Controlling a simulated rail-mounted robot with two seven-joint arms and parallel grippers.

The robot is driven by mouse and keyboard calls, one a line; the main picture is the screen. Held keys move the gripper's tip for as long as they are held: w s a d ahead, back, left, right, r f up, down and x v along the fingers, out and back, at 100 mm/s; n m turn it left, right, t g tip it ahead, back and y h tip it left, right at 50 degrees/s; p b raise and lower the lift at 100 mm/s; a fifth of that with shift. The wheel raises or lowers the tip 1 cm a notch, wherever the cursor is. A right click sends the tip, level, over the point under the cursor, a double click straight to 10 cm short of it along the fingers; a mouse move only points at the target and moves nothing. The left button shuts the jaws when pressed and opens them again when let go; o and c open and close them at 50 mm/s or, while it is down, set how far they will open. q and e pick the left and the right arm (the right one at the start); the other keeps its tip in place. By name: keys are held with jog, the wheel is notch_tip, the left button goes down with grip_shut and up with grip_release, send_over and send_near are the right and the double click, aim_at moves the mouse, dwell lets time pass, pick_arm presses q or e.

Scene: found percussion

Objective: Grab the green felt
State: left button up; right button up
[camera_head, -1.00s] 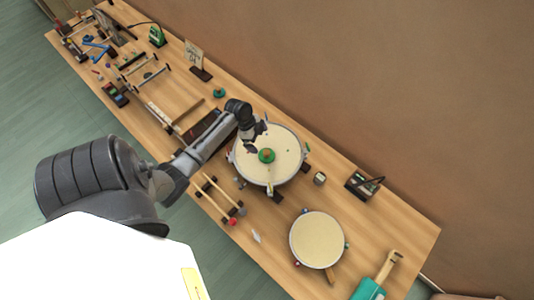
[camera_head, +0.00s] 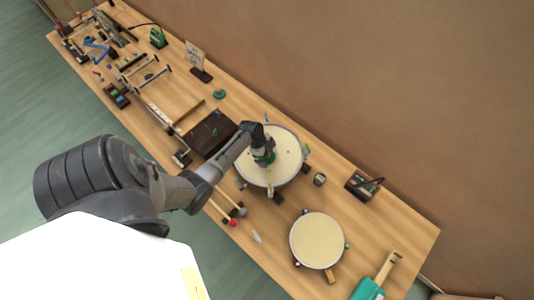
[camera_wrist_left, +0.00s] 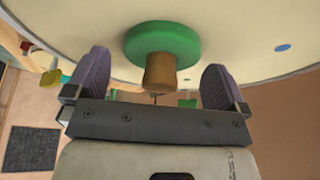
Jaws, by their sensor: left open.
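The green felt (camera_wrist_left: 165,42) is a round green disc with a short brown wooden knob. It sits on the pale skin of the larger drum (camera_head: 284,166). In the left wrist view the knob stands between the two purple fingertips of my left gripper (camera_wrist_left: 156,80), which is open, with a gap on each side. In the head view my left gripper (camera_head: 264,156) is over the drum and hides most of the felt. My right gripper is not in view.
A smaller drum (camera_head: 317,240) stands to the lower right. A small tin (camera_head: 319,179) and a dark box (camera_head: 362,186) are right of the large drum. Mallets (camera_head: 232,209) lie at the table's front edge. Tools crowd the far left.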

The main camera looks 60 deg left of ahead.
pick_arm(q)
jog(key=shift+f, duration=0.15)
jog(key=shift+c, duration=0.5)
jog(key=c, duration=0.9)
jog(key=shift+o, duration=0.2)
